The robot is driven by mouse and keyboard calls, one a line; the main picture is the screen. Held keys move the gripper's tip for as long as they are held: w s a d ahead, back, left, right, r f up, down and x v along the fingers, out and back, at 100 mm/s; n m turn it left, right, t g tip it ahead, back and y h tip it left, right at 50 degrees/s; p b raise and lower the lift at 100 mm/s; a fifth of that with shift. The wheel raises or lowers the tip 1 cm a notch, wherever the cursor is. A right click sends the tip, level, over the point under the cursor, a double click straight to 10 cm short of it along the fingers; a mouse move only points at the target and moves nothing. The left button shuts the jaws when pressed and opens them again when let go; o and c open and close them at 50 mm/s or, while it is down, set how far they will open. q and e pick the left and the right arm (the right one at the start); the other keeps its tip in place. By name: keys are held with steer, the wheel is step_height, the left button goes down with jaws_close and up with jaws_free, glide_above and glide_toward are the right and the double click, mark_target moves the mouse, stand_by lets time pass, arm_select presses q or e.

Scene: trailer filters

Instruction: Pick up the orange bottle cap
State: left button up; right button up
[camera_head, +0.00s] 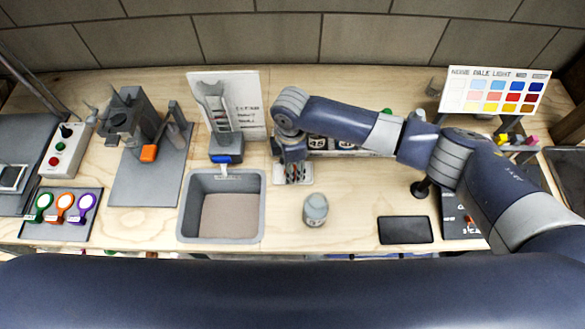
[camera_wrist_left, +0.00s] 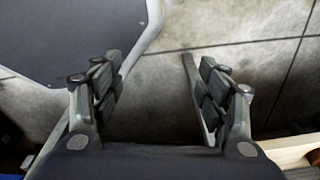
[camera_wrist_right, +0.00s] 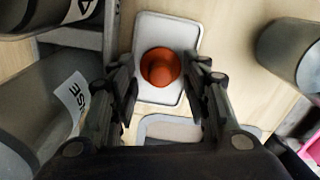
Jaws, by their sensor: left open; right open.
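The orange bottle cap (camera_wrist_right: 161,67) sits on a small white tray (camera_wrist_right: 168,27) in the right wrist view. My right gripper (camera_wrist_right: 157,78) is open, with one finger on each side of the cap. Whether the fingers touch it I cannot tell. In the head view my right gripper reaches down over the small tray (camera_head: 293,182), and the cap is hidden there. My left gripper (camera_wrist_left: 155,75) is open and empty above the grey floor in the left wrist view. It does not show in the head view.
A grey bottle (camera_head: 315,210) stands right of a grey bin (camera_head: 183,220). A black flat device (camera_head: 405,230) lies further right. An upright card (camera_head: 247,103) stands behind the bin. Bare wood lies between the bottle and the device.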

arm_select(q)
steer(key=shift+s+f, duration=0.1)
steer(key=shift+s, duration=0.9)
arm_select(e)
steer(key=c, duration=0.8)
arm_select(q)
steer(key=shift+w, duration=0.1)
